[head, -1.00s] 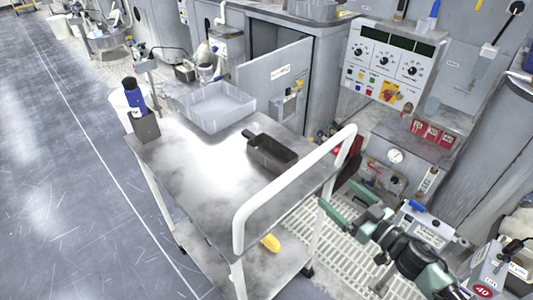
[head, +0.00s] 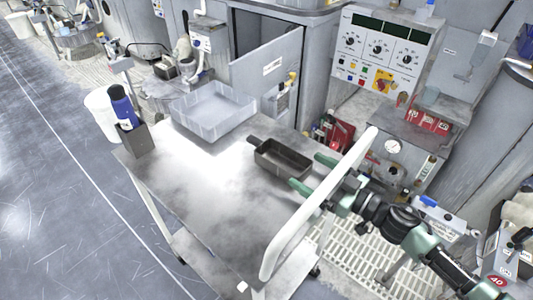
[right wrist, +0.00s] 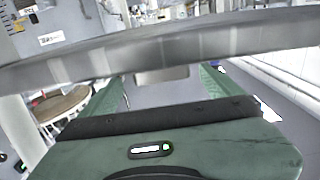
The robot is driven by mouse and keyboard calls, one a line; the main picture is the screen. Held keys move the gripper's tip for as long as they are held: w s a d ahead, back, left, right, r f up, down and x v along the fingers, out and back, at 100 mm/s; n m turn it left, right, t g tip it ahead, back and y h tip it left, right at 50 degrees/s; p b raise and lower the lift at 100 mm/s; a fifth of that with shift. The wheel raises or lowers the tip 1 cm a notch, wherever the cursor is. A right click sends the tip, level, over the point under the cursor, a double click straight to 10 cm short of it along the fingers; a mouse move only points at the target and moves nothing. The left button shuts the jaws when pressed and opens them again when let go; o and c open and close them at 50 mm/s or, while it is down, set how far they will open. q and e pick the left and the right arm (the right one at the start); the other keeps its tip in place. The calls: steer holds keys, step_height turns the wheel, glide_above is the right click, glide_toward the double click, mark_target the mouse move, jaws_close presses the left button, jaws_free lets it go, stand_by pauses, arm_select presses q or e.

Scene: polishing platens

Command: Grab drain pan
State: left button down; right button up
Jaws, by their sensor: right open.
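A dark rectangular pan with a short handle (head: 283,159), which looks like the drain pan, lies on the grey cart top near its right edge. The cart's white push handle (head: 300,228) passes across my right gripper's fingers. In the right wrist view the two fingers (right wrist: 163,88) are spread, and a grey bar crosses in front of them, hiding much beyond. My left gripper is not in view.
A clear grey bin (head: 213,112) stands at the cart's back, and a dark holder with a blue-capped bottle (head: 128,122) at its left corner. The cart top's middle (head: 215,180) is clear. A control panel (head: 383,50) stands behind at right.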

mark_target(287, 169)
steer(key=shift+w+a+r, duration=0.1)
steer(key=shift+w+a, duration=0.1)
steer(key=shift+a, duration=0.1)
steer(key=shift+w+a, duration=0.2)
steer(key=shift+a, duration=0.1)
steer(key=x, duration=0.5)
steer(key=shift+w+a, duration=0.1)
steer(key=shift+a, duration=0.15)
steer(key=shift+w+a, duration=0.25)
steer(key=shift+a, duration=0.1)
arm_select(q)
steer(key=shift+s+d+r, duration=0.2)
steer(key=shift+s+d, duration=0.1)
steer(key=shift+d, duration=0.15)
arm_select(e)
steer(key=c, duration=1.6)
arm_select(q)
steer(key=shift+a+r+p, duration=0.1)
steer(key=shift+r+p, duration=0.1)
steer(key=shift+p, duration=0.1)
